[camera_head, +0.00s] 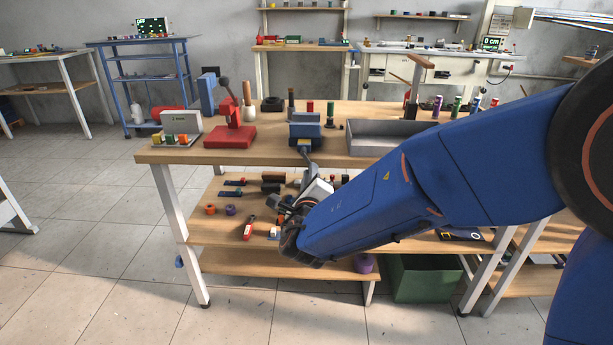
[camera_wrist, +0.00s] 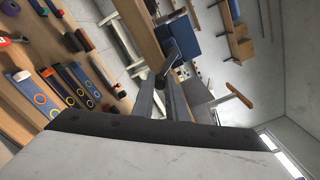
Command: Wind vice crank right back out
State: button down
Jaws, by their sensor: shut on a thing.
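The blue vice (camera_head: 305,131) stands at the front edge of the wooden workbench (camera_head: 272,150). Its crank (camera_head: 306,153) sticks out of the front, over the bench edge. My gripper (camera_head: 309,166) reaches up to the crank from below and in front, and is shut on it. In the wrist view the vice (camera_wrist: 184,40) is at the top, tilted, with the dark crank (camera_wrist: 170,57) running down to my gripper (camera_wrist: 161,82). The fingers hide part of the crank, so its exact angle and the handle end are hard to tell.
A red lever press (camera_head: 231,137) stands left of the vice, and a grey tray (camera_head: 372,140) lies to the right. The shelf (camera_head: 205,236) below holds several small parts near my arm. A green bin (camera_head: 427,279) stands on the floor. The floor at left is clear.

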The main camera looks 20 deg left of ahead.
jog(key=n, duration=0.2)
jog(key=d+r+n, duration=0.1)
jog(key=n, duration=0.1)
jog(key=r+n, duration=0.1)
jog(key=n, duration=0.1)
jog(key=shift+w+d+n, duration=0.2)
jog(key=shift+d+n, duration=0.1)
jog(key=shift+d+r+n, duration=0.1)
jog(key=shift+r+n, duration=0.35)
jog(key=shift+n, duration=0.8)
jog(key=shift+d+r+n, duration=0.1)
jog(key=shift+r+n, duration=0.3)
jog(key=shift+n, duration=0.85)
jog(key=c, duration=1.7)
grip_release()
jog(key=shift+c, duration=0.2)
jog(key=v, duration=1.7)
jog(key=shift+s, duration=0.15)
